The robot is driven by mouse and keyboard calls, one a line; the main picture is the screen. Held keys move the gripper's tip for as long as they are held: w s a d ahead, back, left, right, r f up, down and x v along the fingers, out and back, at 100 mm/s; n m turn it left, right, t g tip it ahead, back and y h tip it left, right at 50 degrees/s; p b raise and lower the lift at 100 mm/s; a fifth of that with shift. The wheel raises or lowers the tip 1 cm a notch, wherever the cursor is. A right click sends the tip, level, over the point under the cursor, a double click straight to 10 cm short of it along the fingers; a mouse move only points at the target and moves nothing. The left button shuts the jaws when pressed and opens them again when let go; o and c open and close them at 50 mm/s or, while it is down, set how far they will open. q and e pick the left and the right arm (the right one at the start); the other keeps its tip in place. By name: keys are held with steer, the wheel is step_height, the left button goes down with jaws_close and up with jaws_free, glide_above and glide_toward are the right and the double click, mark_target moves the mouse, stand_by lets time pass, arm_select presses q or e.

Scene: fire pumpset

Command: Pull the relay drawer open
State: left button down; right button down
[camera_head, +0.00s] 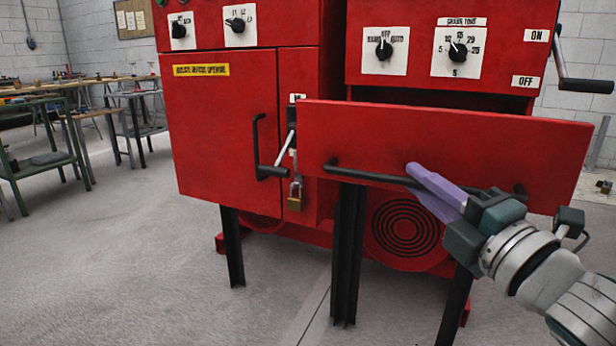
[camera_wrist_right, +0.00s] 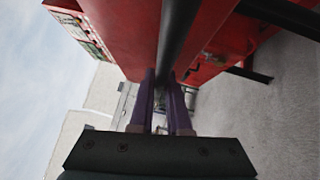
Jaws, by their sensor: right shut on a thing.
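The relay drawer (camera_head: 450,145) is a wide red front panel on the right half of the red cabinet. It stands out forward from the cabinet face, with a dark gap above it. A long black bar handle (camera_head: 375,178) runs across its lower part. My right gripper (camera_head: 425,180) has purple fingers and is shut on this handle near its middle. In the right wrist view the two fingers (camera_wrist_right: 160,100) sit either side of the dark handle bar (camera_wrist_right: 178,40). The drawer's inside is hidden behind its front. My left gripper is not in view.
A red cabinet door (camera_head: 225,130) with a black handle, a lever and a padlock (camera_head: 295,195) is left of the drawer. A crank (camera_head: 580,75) juts out at the upper right. Dark legs (camera_head: 347,255) stand below. Workbenches (camera_head: 45,150) are at the far left; the floor in front is clear.

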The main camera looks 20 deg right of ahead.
steer(key=c, duration=0.9)
jaws_free()
steer(key=s, duration=0.3)
steer(key=s+f, duration=0.1)
steer(key=s, duration=0.5)
steer(key=shift+s+a+f+p, duration=0.2)
steer(key=shift+s+a+p, duration=0.1)
steer(key=shift+s, duration=0.1)
